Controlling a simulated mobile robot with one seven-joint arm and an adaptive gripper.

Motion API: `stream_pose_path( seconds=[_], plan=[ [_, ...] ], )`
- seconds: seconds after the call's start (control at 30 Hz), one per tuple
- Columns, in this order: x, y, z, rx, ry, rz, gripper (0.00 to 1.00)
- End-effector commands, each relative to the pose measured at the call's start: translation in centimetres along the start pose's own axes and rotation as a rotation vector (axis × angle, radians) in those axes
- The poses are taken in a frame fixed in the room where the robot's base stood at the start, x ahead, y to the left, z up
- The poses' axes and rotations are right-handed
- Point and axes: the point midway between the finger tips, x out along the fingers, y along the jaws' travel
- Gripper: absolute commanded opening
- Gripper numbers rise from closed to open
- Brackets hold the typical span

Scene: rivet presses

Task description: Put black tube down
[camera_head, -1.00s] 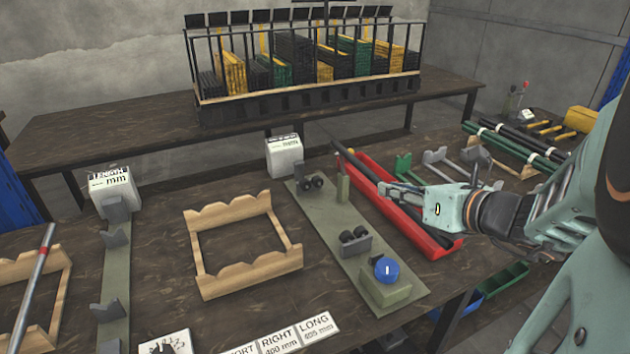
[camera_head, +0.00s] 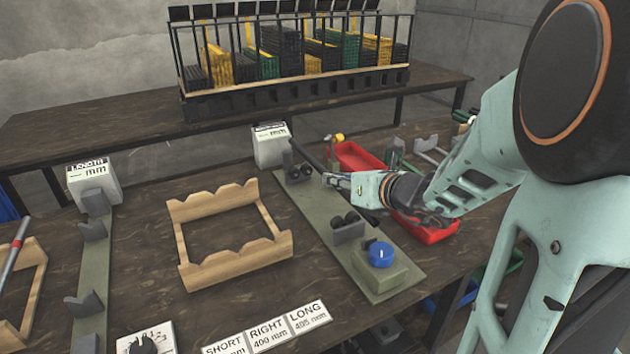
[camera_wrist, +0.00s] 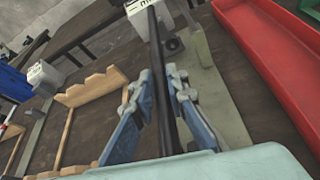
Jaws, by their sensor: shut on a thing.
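My gripper (camera_head: 343,182) is shut on the black tube (camera_head: 312,158) in the head view. It holds the tube above the olive-green plate with paired black rollers (camera_head: 349,228) and a blue knob (camera_head: 380,254). In the wrist view the black tube (camera_wrist: 162,60) runs lengthwise between the two blue-grey fingers (camera_wrist: 158,105). The tube appears raised over the plate; whether it touches any roller I cannot tell.
A notched wooden rack (camera_head: 182,240) stands empty left of the plate. The red tray (camera_head: 425,229) lies to the right, partly behind my arm. A white display box (camera_head: 270,145) stands at the plate's far end. Length signs (camera_head: 268,334) lie at the front edge.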

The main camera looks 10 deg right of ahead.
Motion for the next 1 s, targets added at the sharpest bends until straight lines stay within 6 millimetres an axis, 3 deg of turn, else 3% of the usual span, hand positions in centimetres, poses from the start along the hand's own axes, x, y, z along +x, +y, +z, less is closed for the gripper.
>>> stream_pose_path(
  seconds=[0.27,0.47,0.87,0.9,1.0],
  plan=[
    [2.0,0.0,-1.2,-0.001,0.0,0.002,0.0],
    [3.1,-0.6,-3.6,0.001,-0.001,-0.001,0.0],
    [3.2,-0.6,-3.9,-0.002,-0.002,0.0,0.0],
    [3.2,-0.6,-3.8,-0.001,-0.001,-0.001,0.16],
    [3.2,-0.6,-3.8,-0.001,-0.001,-0.001,0.27]
  ],
)
